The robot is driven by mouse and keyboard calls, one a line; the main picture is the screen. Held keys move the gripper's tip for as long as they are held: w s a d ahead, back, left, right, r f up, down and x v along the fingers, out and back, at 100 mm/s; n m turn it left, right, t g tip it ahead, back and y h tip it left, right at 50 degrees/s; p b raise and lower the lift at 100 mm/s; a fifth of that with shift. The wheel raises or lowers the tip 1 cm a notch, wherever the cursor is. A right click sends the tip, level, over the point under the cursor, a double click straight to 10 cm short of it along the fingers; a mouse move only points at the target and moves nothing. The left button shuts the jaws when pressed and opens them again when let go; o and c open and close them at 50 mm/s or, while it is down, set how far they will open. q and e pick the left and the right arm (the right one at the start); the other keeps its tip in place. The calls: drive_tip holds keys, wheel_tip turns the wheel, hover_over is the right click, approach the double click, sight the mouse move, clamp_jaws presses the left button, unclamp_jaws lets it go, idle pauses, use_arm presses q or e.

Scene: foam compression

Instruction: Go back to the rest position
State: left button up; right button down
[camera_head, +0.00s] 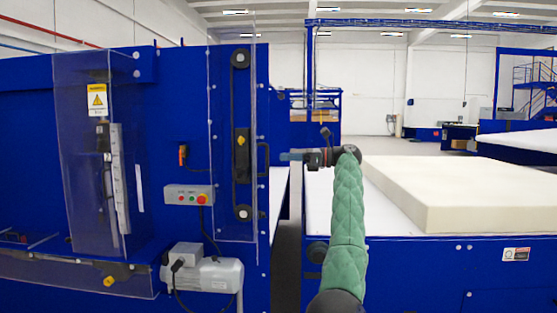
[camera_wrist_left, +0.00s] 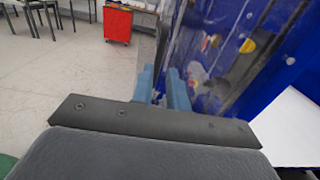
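My left arm, in a green quilted sleeve, rises from the bottom of the head view. Its gripper (camera_head: 290,156) points left toward the blue machine, in front of the gap between the machine and the white-topped table. In the left wrist view the two blue-grey fingers (camera_wrist_left: 161,88) stand a little apart with nothing seen between them. The gripper is open and empty. My right gripper is in neither view.
A blue machine (camera_head: 165,130) with clear guards fills the left. Its grey button box (camera_head: 188,195) sits near the gripper's left. A cream foam block (camera_head: 470,190) lies on the white-topped table (camera_head: 385,218) at right. A red cabinet (camera_wrist_left: 118,23) stands on open floor.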

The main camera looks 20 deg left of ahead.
use_arm(q)
drive_tip(key=shift+w+d, duration=0.1)
drive_tip(key=shift+d, duration=0.2)
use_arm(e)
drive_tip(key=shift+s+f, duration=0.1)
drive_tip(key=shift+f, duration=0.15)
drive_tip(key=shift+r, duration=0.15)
